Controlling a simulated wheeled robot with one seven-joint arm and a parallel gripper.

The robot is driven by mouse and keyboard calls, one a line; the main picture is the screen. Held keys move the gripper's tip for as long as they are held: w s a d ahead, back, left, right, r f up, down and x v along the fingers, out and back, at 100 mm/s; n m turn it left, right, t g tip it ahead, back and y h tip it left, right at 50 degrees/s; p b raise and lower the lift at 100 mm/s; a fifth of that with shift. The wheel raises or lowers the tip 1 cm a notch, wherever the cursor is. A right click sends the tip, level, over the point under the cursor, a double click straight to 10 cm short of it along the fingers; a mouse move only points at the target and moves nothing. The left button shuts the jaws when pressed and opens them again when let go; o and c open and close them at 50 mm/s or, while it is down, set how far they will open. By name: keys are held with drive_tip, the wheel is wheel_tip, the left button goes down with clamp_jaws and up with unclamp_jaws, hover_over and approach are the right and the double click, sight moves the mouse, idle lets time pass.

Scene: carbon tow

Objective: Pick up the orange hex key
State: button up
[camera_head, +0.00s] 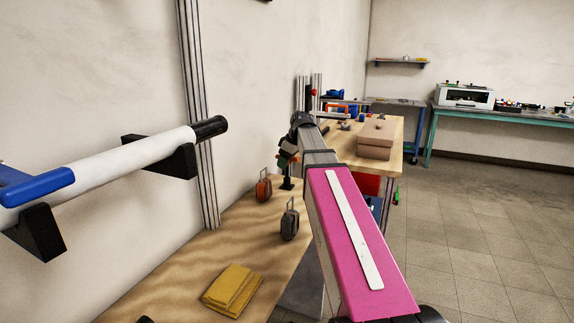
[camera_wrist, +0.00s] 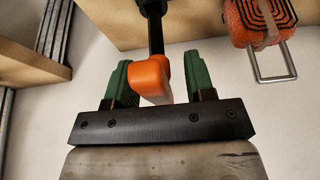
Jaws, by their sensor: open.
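An orange piece (camera_wrist: 150,80), which looks like the orange hex key, lies between the two green fingers of my gripper (camera_wrist: 157,62) in the wrist view. It joins a dark upright rod (camera_wrist: 155,32). The fingers stand apart on both sides of it, and a gap shows on each side. In the camera_head view my gripper (camera_head: 285,159) is at the far end of my arm, above a small black stand (camera_head: 287,184) on the wooden bench. There the hex key is not clearly told apart from the gripper.
On the wooden bench (camera_head: 185,265) stand an orange piece with a metal loop (camera_head: 264,189), also in the wrist view (camera_wrist: 258,20), and a dark one (camera_head: 290,222). A yellow folded cloth (camera_head: 232,289) lies nearer. A white roll (camera_head: 120,168) hangs on the left wall. Boxes (camera_head: 375,139) sit farther back.

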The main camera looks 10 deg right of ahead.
drive_tip(key=shift+c, duration=0.3)
clamp_jaws()
wheel_tip(320, 180, up, 10)
drive_tip(key=shift+r, duration=0.1)
idle(0.6)
